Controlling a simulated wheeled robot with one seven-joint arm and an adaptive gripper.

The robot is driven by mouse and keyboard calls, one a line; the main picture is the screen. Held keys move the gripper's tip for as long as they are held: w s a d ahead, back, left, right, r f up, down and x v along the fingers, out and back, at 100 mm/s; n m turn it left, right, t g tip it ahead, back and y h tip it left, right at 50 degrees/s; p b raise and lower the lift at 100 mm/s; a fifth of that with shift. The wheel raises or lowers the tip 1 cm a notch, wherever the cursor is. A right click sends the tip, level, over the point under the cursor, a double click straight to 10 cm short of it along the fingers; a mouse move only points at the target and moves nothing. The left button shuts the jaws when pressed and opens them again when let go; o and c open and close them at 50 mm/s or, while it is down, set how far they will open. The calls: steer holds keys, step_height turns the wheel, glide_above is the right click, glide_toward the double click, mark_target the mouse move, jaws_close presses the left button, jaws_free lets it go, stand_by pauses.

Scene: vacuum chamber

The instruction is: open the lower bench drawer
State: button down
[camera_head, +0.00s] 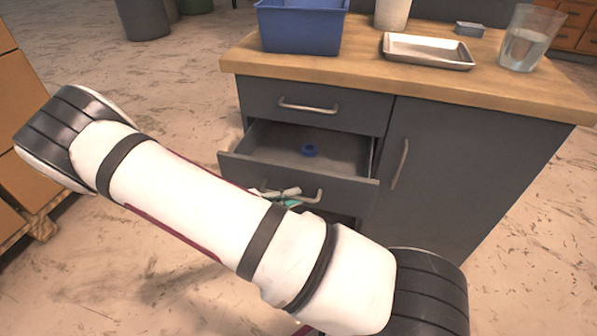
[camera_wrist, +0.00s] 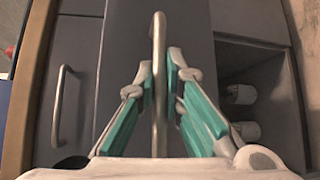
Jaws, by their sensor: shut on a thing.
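The lower bench drawer (camera_head: 235,166) is pulled out part way; its grey inside shows from above. Its bar handle (camera_head: 319,195) is on the front panel and runs between my fingers in the wrist view (camera_wrist: 159,40). My gripper (camera_head: 281,194), with teal finger pads, is shut on this handle; it also shows in the wrist view (camera_wrist: 160,78). My arm hides part of the drawer front in the head view.
The upper drawer (camera_head: 350,108) is shut. A cupboard door (camera_head: 450,165) is at right. The wooden top (camera_head: 490,92) holds a blue bin (camera_head: 300,30), metal tray (camera_head: 428,51) and clear beaker (camera_head: 528,45). White cylinders (camera_wrist: 240,94) sit in a space below.

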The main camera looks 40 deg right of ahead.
steer(key=s+a+p, duration=0.2)
steer(key=s+a, duration=0.7)
steer(key=a, duration=0.3)
steer(key=shift+s, duration=0.1)
steer(key=c, duration=1.7)
jaws_free()
steer(key=a, duration=0.4)
steer(key=w+a+r, duration=0.1)
steer(key=a, duration=0.6)
steer(key=shift+w+a+r, duration=0.3)
steer(key=shift+a, duration=0.1)
